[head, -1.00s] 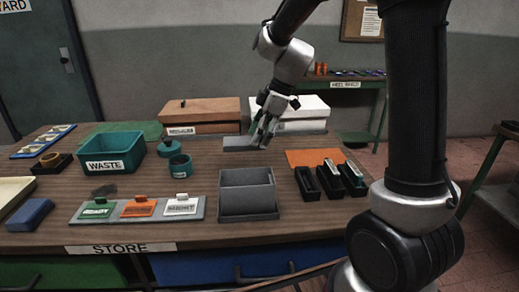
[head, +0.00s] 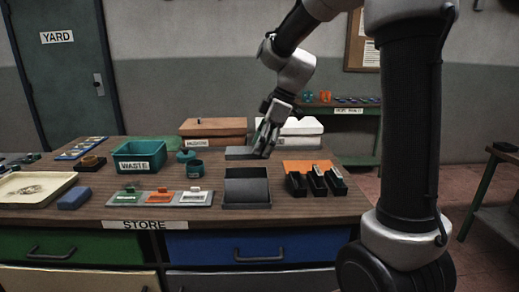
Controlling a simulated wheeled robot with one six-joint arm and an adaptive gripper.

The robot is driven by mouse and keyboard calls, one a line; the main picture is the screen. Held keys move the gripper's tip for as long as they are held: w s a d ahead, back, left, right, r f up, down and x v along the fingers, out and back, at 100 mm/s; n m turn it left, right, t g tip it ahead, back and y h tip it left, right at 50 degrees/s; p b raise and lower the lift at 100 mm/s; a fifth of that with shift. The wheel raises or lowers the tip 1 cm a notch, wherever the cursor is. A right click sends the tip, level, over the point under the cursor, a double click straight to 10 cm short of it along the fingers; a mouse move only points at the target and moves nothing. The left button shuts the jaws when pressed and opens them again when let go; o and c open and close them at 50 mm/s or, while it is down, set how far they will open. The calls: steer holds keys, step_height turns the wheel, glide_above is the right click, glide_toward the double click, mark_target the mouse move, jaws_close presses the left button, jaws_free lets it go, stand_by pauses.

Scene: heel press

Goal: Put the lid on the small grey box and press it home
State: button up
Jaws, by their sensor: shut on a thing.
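A dark grey open box (head: 247,199) stands near the front edge of the bench, right of centre. A flat grey piece (head: 238,153), which looks like the lid, is behind it, in front of the boxes at the back. My gripper (head: 264,152) points down at the right end of this flat piece and is shut on it. The fingertips are small and partly merge with the piece. I cannot tell whether the piece rests on the bench or is slightly raised.
A teal WASTE bin (head: 139,158), a small teal pot (head: 195,168) and a label tray (head: 160,198) are on the left. Several black holders (head: 316,183) and an orange mat (head: 305,166) are on the right. Brown (head: 213,128) and white (head: 301,126) boxes stand behind.

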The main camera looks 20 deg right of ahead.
mark_target(262, 158)
steer(key=shift+s+a+f, duration=0.1)
steer(key=shift+s+a, duration=0.15)
steer(key=shift+s, duration=0.35)
steer(key=shift+f, duration=1.85)
steer(key=shift+f, duration=0.15)
steer(key=shift+f, duration=0.2)
steer(key=shift+f, duration=0.15)
steer(key=shift+f, duration=0.35)
steer(key=shift+f, duration=0.2)
stand_by(0.7)
steer(key=o, duration=0.9)
